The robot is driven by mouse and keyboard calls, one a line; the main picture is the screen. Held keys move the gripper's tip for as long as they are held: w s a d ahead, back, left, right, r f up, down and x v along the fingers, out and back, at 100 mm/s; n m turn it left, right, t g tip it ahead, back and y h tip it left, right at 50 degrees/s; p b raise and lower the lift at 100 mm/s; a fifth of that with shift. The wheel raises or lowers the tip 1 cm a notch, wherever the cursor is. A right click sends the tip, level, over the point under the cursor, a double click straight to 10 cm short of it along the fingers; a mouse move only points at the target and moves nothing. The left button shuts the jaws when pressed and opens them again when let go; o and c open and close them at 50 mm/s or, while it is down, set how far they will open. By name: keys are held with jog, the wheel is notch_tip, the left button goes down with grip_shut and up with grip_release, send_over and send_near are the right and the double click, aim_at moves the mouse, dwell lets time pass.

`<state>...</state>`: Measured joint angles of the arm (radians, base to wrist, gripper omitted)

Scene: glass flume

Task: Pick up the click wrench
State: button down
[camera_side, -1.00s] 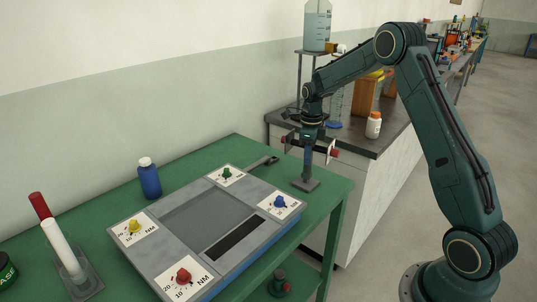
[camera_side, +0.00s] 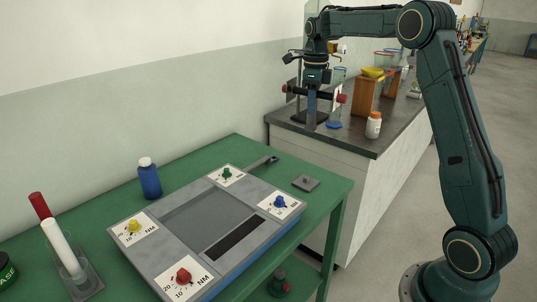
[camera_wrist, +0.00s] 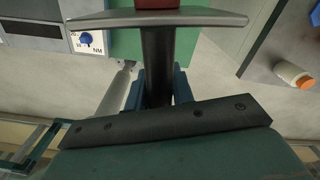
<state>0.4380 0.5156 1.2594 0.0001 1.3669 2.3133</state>
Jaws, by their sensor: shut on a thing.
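The wrench shows in the wrist view as a dark shaft (camera_wrist: 156,60) between the blue fingers (camera_wrist: 158,88). A grey crossbar (camera_wrist: 95,20) crosses the shaft, with a red part beyond it. In the side view, red ends (camera_side: 342,98) stick out on both sides of the gripper. The wrench's near end is hidden by the gripper. A small grey square plate (camera_side: 306,184) lies bare on the green table, below and apart from it.
The grey panel (camera_side: 185,262) with coloured dials lies on the green table (camera_side: 330,180). A blue bottle (camera_side: 149,180) and a tube holder (camera_side: 75,270) stand left of it. A dark metal piece (camera_side: 264,162) lies behind. A white bottle (camera_side: 373,126) stands on the bench.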

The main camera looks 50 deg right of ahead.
jog(key=shift+r, duration=0.6)
jog(key=s+a+f+n, duration=0.2)
jog(key=a+f+n, duration=0.1)
jog(key=a+n, duration=0.5)
jog(key=s+a+f+n, duration=0.2)
jog(key=a+f+n, duration=0.2)
jog(key=a+n, duration=0.5)
jog(key=shift+a+f, duration=0.2)
jog(key=shift+a, duration=1.05)
jog(key=shift+f, duration=0.3)
jog(key=shift+f, duration=1.75)
jog(key=shift+f, duration=1.3)
